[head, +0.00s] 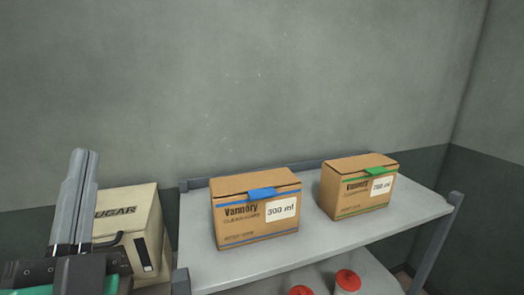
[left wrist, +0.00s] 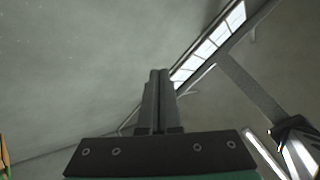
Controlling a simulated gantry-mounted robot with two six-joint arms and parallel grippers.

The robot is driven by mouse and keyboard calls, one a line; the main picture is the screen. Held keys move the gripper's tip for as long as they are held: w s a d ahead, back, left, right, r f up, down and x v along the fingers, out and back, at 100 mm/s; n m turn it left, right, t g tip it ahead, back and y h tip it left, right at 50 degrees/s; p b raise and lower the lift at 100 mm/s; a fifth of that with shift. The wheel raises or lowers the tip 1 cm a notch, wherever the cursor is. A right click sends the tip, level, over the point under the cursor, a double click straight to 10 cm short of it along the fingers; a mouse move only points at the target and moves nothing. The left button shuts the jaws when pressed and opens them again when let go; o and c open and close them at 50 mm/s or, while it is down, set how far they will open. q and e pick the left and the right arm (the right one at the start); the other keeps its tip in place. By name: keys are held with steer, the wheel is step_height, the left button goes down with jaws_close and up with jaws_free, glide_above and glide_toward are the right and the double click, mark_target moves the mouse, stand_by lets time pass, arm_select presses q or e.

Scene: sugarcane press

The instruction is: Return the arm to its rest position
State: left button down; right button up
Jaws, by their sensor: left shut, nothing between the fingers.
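My left gripper (head: 84,156) is at the lower left of the head view. Its two grey fingers point upward and lie together, shut with nothing between them. In the left wrist view the fingers (left wrist: 159,75) also show closed, pointing up against the grey wall and ceiling. In the head view the gripper is in front of and left of a beige box marked SUGAR (head: 125,215), partly covering it. My right gripper is not in either view.
A grey metal shelf (head: 300,255) holds a Vannory 300 ml carton (head: 240,222) with blue tape and another carton (head: 350,198) with green tape. Red-topped containers (head: 348,279) stand on a lower level. The wall above is bare.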

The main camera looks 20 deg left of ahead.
arm_select(q)
steer(key=d+r+n+t+h, duration=0.4)
steer(key=d+h, duration=0.6)
steer(key=h, duration=0.6)
step_height(320, 180, up, 39)
steer(key=p, duration=3.8)
steer(key=shift+a+r, duration=0.15)
steer(key=shift+a, duration=0.2)
steer(key=shift+s+a+y, duration=0.1)
steer(key=shift+y, duration=0.3)
